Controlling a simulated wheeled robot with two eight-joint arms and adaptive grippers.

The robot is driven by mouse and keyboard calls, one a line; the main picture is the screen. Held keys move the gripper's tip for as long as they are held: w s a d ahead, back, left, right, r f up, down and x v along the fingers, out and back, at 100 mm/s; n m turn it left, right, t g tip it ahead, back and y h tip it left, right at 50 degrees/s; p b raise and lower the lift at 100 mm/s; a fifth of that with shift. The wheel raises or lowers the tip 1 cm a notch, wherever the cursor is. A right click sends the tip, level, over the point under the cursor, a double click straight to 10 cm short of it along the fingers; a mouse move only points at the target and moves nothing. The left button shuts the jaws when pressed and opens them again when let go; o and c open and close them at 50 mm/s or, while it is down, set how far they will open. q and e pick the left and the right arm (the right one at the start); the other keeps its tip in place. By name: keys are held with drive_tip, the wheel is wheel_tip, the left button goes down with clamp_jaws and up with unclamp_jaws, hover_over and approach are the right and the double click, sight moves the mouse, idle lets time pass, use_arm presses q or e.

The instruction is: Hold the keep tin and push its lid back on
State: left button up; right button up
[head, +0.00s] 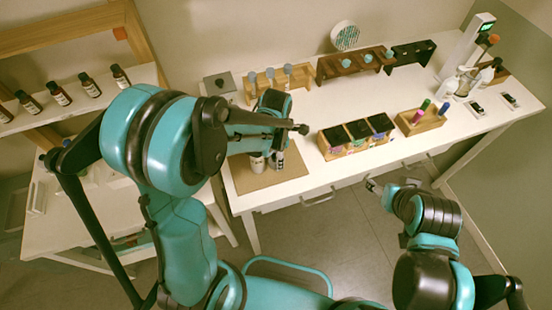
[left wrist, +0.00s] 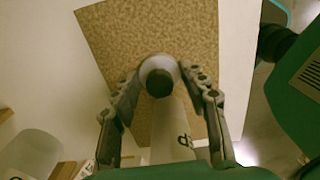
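In the left wrist view, a pale round piece with a dark centre (left wrist: 160,76) sits between the tips of my left gripper (left wrist: 160,70). A white cylindrical body with a dark mark (left wrist: 171,130) shows just below it. I take these to be the keep tin; I cannot tell whether its lid is on. The fingertips lie close on both sides of the round piece; contact is unclear. In the head view, a white container (head: 257,163) shows beside my left gripper (head: 277,158), over the mat. My right gripper (head: 374,187) is empty in front of the table, its fingers too small to judge.
The brown mat (head: 287,179) lies at the table's front left. A wooden box with dark compartments (head: 356,137) stands right of it. A rack with coloured vials (head: 421,121) is further right. Wooden stands (head: 280,83) line the back. The table centre is clear.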

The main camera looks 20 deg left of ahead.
use_arm(q)
drive_tip(key=shift+r, duration=0.1)
drive_tip(key=shift+c, duration=0.5)
drive_tip(key=shift+r+p, duration=0.3)
drive_tip(key=shift+r, duration=0.35)
wheel_tip(320, 180, up, 3)
drive_tip(key=shift+r+p, duration=0.1)
drive_tip(key=shift+p, duration=0.5)
drive_tip(key=d+r+p, duration=0.2)
drive_tip(key=d+r, duration=0.4)
drive_tip(key=d, duration=0.5)
drive_tip(key=shift+s+d+r, duration=0.2)
drive_tip(key=shift+s+d, duration=0.1)
drive_tip(key=shift+d, duration=0.05)
use_arm(e)
wheel_tip(320, 180, up, 4)
drive_tip(key=shift+f, duration=0.1)
drive_tip(key=shift+c, duration=0.2)
